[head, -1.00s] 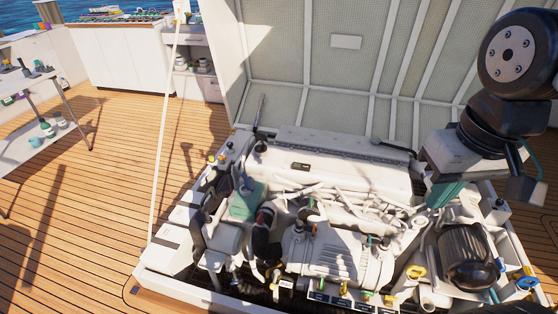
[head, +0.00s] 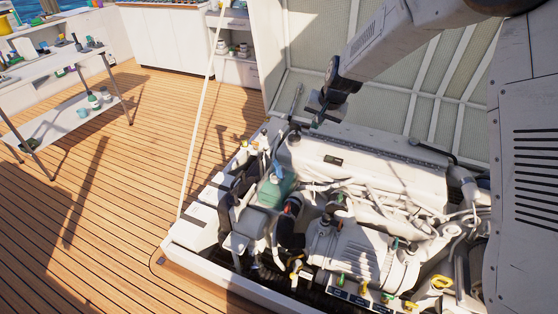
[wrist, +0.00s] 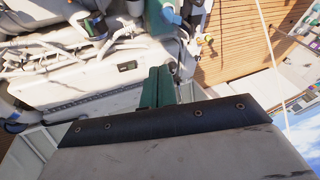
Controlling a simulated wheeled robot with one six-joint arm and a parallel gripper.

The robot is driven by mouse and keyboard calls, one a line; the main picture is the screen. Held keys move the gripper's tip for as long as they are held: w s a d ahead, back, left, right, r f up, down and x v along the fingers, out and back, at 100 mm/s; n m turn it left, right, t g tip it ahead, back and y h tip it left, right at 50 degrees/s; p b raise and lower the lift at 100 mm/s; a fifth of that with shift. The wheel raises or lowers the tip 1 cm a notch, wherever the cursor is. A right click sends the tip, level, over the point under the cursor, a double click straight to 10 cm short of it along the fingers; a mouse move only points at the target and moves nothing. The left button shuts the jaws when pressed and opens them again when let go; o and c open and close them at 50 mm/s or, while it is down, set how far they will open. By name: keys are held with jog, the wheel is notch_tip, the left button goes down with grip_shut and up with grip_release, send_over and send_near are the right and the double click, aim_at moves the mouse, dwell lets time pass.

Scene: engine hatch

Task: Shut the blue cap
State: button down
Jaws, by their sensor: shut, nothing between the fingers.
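My gripper (head: 318,121) hangs over the back left part of the engine in the head view, above and behind the green tank (head: 276,190). In the wrist view its teal fingers (wrist: 157,86) are together and hold nothing. A small blue piece (wrist: 171,15) shows near the top edge of the wrist view, beside a green part. It may be the blue cap, but it is too small to tell whether it is open or shut. It is apart from the fingers.
The white engine (head: 350,180) with hoses and pipes fills the hatch bay. The raised hatch lid (head: 420,105) stands behind it, and a thin pale strut (head: 200,120) rises at its left.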

jog(key=m+t, duration=0.1)
send_near(277, 163)
notch_tip(277, 163, down, 3)
jog(key=w+d, duration=0.1)
jog(key=d, duration=0.1)
jog(key=shift+w+a+f, duration=0.3)
jog(key=shift+a+f, duration=0.1)
jog(key=shift+a, duration=0.15)
jog(key=shift+w+a+f, duration=0.3)
jog(key=shift+a+f, duration=0.1)
jog(key=shift+a, duration=0.15)
jog(key=shift+w+a+f, duration=0.2)
jog(key=shift+a, duration=0.25)
jog(key=shift+w, duration=0.1)
